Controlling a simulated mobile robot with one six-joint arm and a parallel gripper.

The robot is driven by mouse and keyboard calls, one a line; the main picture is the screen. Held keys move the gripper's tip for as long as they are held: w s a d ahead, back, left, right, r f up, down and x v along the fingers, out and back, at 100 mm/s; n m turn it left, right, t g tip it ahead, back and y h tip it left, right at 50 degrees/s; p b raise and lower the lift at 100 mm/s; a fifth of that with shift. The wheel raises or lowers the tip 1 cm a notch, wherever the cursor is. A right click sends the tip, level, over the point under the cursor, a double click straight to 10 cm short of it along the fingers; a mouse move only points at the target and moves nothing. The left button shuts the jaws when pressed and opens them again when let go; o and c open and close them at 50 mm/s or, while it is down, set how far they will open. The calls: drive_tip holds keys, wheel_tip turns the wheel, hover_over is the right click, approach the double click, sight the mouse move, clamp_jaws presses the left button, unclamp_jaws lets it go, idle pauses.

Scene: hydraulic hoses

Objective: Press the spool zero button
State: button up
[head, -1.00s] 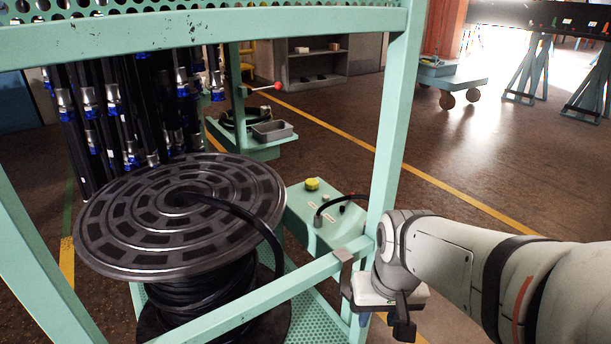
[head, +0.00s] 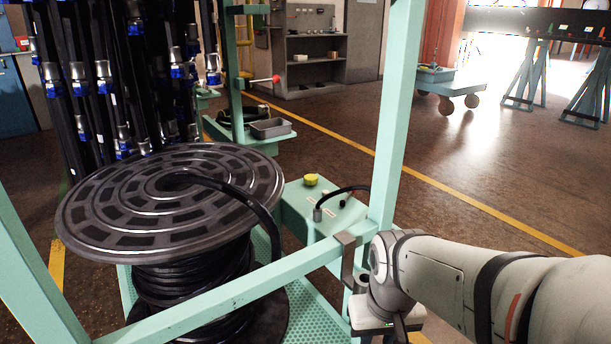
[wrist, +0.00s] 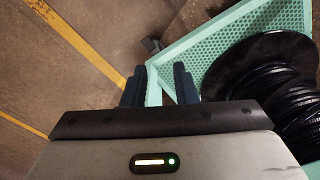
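A green control box (head: 325,215) stands beside the hose spool (head: 170,200), behind the front bar of the green frame. On its top are a yellow knob-like button (head: 311,180), a small dark button (head: 343,203), pale labels too small to read, and a black cable. I cannot tell which button is spool zero. My gripper is at the lower right in the head view, outside the frame post and mostly cut off by the picture edge. In the wrist view my gripper (wrist: 160,85) has its two dark fingers apart with nothing held. The box's buttons do not show there.
The green frame's front bar (head: 240,290) and right post (head: 397,110) stand between my arm and the box. A grey bracket (head: 346,255) sits where they meet. A perforated base tray (wrist: 250,45) lies under the spool. Open floor (head: 500,170) stretches to the right.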

clamp_jaws()
drive_tip(key=shift+r, duration=0.1)
idle(1.3)
